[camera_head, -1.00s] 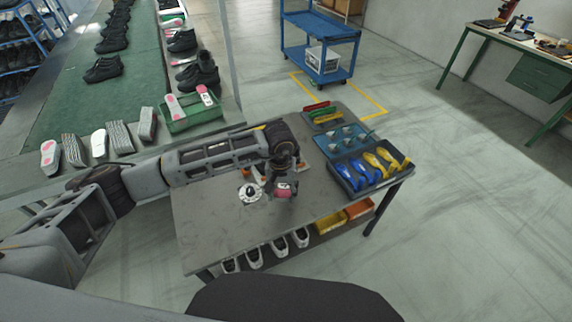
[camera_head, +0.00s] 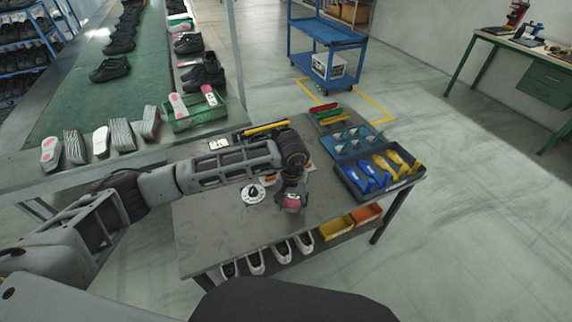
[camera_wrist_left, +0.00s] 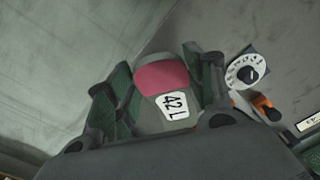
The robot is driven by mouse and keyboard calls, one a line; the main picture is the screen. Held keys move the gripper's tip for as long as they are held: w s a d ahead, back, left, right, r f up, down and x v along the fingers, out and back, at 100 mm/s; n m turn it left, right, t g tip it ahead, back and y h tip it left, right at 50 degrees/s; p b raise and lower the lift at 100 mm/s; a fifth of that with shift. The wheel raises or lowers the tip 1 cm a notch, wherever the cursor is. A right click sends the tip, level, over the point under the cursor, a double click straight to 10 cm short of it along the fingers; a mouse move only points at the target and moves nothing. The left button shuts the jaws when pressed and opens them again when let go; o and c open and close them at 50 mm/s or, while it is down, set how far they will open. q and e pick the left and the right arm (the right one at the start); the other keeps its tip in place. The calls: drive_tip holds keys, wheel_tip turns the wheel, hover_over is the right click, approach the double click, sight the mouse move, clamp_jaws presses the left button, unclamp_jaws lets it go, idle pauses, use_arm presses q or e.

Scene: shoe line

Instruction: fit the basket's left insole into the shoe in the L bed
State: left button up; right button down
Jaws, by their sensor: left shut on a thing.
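My left gripper (camera_head: 291,205) is over the grey table, near its front edge. It is shut on an insole with a pink patch (camera_head: 292,200). In the left wrist view the insole (camera_wrist_left: 162,77) sits between the two green-padded fingers (camera_wrist_left: 160,98), and its white label reads 42 L. The green basket (camera_head: 200,120) stands on the bench at the left, with a pink-marked insole and a pink-labelled item in it. Orange bed parts (camera_head: 268,181) show beside my left wrist; my arm hides much of them. I cannot make out the shoe in the L bed. My right gripper is out of view.
A white round dial (camera_head: 255,193) lies left of the gripper. A tray of blue and yellow shoe forms (camera_head: 380,173) stands at the table's right. White shoes (camera_head: 255,262) and yellow and orange bins (camera_head: 350,222) are on the shelf below. The table's left front is clear.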

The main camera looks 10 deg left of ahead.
use_arm(q)
drive_tip(key=shift+f, duration=0.15)
idle(0.5)
drive_tip(key=shift+s+a, duration=0.1)
drive_tip(key=shift+a, duration=0.1)
drive_tip(key=shift+a+f, duration=0.1)
drive_tip(key=shift+a, duration=0.25)
drive_tip(key=s+a+r+n+t, duration=0.1)
drive_tip(key=s+a+r+n, duration=0.1)
drive_tip(key=r+n, duration=0.3)
drive_tip(key=shift+s+a+r+n+y+p, duration=0.3)
drive_tip(key=shift+a+r+y+p, duration=0.1)
drive_tip(key=shift+a+r, duration=0.15)
drive_tip(key=shift+n+t, duration=0.3)
drive_tip(key=shift+n, duration=0.1)
